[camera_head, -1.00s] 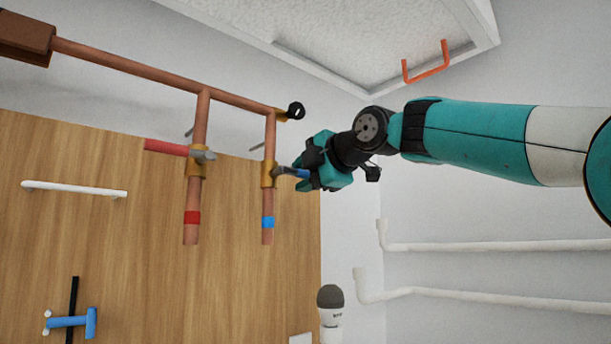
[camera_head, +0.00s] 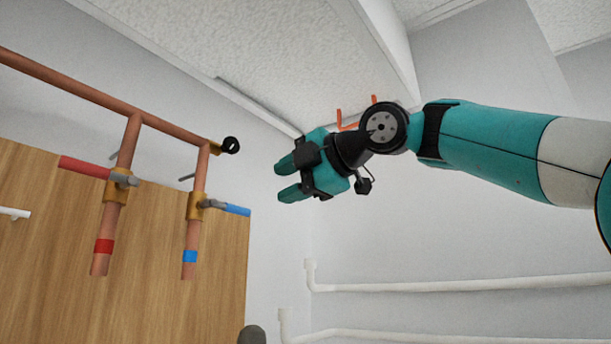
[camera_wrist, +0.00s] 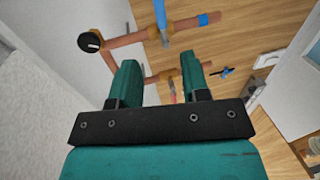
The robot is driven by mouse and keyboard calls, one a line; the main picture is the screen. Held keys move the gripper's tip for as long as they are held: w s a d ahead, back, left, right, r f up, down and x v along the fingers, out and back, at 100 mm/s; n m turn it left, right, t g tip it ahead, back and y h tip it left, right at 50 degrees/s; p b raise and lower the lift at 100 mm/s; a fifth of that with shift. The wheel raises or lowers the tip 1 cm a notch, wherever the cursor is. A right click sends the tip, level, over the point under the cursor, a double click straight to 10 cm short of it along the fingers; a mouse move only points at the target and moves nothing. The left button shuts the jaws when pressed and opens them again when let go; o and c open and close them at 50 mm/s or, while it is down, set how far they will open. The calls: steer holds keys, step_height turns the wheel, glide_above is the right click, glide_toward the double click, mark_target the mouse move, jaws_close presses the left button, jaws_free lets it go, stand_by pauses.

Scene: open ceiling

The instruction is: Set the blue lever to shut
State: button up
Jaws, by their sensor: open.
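The blue lever (camera_head: 237,210) sticks out to the right of its brass valve (camera_head: 196,206), roughly across the copper pipe with the blue band (camera_head: 190,257). My gripper (camera_head: 281,182) is open and empty, up and to the right of the lever's tip with a clear gap between them. In the wrist view the blue lever (camera_wrist: 159,12) shows at the top edge, partly cut off, beyond my open fingers (camera_wrist: 160,70). Its blue-banded pipe (camera_wrist: 203,20) runs off to the right there.
A red lever (camera_head: 84,167) points left from the neighbouring pipe. A black round cap (camera_head: 231,145) ends the upper pipe. White pipes (camera_head: 430,285) run along the right wall. The space around my fingers is clear.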

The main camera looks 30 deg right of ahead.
steer(key=shift+v, duration=1.75)
steer(key=shift+f, duration=0.15)
steer(key=a+f+m+g, duration=0.3)
steer(key=f+m, duration=0.1)
steer(key=f, duration=0.7)
steer(key=a+f+m+g, duration=0.3)
steer(key=a+f+m, duration=0.1)
steer(key=f, duration=0.7)
steer(key=s+a+f+m+g+h, duration=0.1)
steer(key=s+f+m+g, duration=0.2)
steer(key=s+f, duration=0.5)
steer(key=s+a+f+m+g, duration=0.2)
steer(key=s+f+m+g, duration=0.2)
steer(key=s+f, duration=0.5)
step_height(320, 180, down, 7)
steer(key=shift+f+m+g+h+p, duration=0.3)
steer(key=shift+g+h+p, duration=0.1)
steer(key=shift+g, duration=0.4)
